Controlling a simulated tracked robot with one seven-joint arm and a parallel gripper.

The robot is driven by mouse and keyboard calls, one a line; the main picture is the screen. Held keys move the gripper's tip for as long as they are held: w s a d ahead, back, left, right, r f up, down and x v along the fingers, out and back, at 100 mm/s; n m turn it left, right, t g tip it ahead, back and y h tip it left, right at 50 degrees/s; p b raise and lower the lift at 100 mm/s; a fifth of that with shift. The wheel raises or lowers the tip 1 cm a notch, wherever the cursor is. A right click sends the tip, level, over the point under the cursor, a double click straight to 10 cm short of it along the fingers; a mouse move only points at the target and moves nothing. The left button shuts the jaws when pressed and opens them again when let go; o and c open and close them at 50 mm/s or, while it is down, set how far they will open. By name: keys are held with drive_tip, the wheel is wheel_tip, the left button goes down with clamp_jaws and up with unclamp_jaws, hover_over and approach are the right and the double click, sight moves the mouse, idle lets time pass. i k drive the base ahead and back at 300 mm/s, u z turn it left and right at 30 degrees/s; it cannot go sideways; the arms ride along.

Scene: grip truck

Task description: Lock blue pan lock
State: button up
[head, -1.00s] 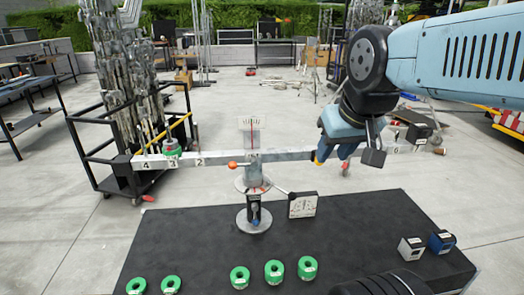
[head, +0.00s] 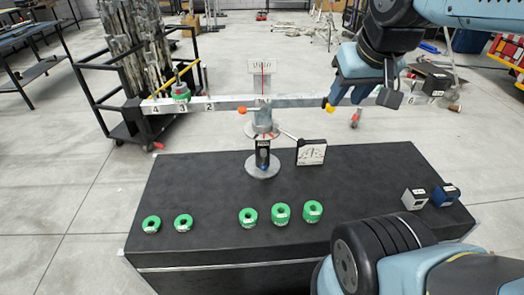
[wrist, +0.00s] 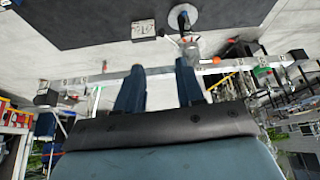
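The stand (head: 263,128) rises from a round base on the black table and carries a long grey numbered beam (head: 225,102). A small blue part, likely the blue pan lock (head: 263,155), sits low on the stand's dark post. The blue part also shows in the wrist view (wrist: 183,20). My gripper (head: 347,102) is up to the right of the stand, near the right half of the beam in the picture and apart from the blue part.
Several green rings lie along the table's (head: 360,190) front. A white dial box (head: 311,153) stands right of the base, and two small blocks (head: 445,195) at the right. An orange knob (head: 243,110) and a black-tipped lever (head: 292,137) stick out from the stand.

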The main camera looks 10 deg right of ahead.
sight(263, 152)
drive_tip(key=u, duration=0.05)
drive_tip(key=k, duration=0.5)
drive_tip(key=z, duration=0.4)
drive_tip(key=i, duration=0.1)
drive_tip(key=u, duration=2.95)
drive_tip(key=i, duration=0.55)
drive_tip(key=z, duration=2.75)
